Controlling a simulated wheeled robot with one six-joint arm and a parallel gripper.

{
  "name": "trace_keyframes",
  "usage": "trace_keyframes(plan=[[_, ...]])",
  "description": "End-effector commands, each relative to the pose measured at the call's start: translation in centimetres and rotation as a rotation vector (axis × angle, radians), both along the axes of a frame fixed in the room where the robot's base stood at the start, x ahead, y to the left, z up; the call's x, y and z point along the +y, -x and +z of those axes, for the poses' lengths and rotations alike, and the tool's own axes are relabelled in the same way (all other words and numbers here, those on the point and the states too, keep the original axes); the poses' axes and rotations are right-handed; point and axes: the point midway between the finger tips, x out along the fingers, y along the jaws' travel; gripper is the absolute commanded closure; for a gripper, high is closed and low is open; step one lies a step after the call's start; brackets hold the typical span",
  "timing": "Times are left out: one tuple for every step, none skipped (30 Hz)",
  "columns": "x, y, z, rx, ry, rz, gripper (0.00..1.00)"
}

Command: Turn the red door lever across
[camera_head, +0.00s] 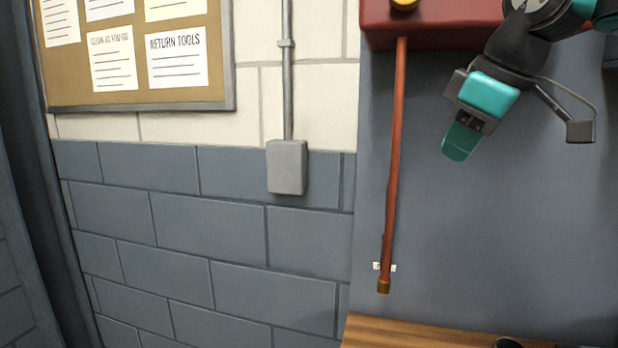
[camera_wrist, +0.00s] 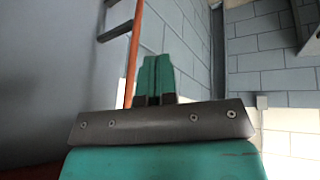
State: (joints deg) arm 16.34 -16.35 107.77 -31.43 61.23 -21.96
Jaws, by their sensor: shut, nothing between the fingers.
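No part that I can clearly make out as a red door lever shows in either view. A red casing (camera_head: 440,22) is cut off by the top edge of the head view, right of centre. My gripper (camera_head: 461,146) hangs below the casing's right part, pointing down and to the left, apart from the casing and the wall items. In the wrist view its two teal fingers (camera_wrist: 154,80) are together with nothing between them. My wrist and arm hide part of the casing's right end.
An orange-red pipe (camera_head: 395,150) runs down from the casing, left of my gripper; it shows in the wrist view too (camera_wrist: 133,60). The grey panel below my gripper is clear.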

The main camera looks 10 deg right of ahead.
Motion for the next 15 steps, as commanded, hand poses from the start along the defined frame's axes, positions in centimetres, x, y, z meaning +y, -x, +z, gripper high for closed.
trace_keyframes(plan=[[3.2, 0.9, -3.2, 0.059, -0.056, 0.035, 1.00], [4.8, 1.5, -4.9, 0.092, -0.087, 0.042, 1.00], [6.8, 2.6, -7.1, 0.138, -0.122, 0.052, 1.00], [8.1, 3.6, -8.7, 0.173, -0.144, 0.057, 1.00], [9.4, 4.6, -10.2, 0.206, -0.163, 0.061, 1.00], [10.9, 6.1, -12.1, 0.251, -0.184, 0.066, 1.00], [11.8, 7.2, -13.4, 0.283, -0.197, 0.068, 1.00], [12.6, 8.3, -14.5, 0.311, -0.205, 0.070, 1.00], [13.4, 9.8, -15.9, 0.348, -0.214, 0.070, 1.00], [13.9, 10.8, -16.8, 0.372, -0.218, 0.069, 1.00], [14.3, 11.6, -17.6, 0.393, -0.222, 0.067, 1.00], [14.6, 12.6, -18.4, 0.415, -0.224, 0.067, 1.00], [14.8, 13.3, -18.9, 0.429, -0.226, 0.064, 1.00], [14.9, 13.7, -19.3, 0.439, -0.226, 0.064, 1.00], [15.0, 14.2, -19.7, 0.451, -0.227, 0.062, 1.00]])
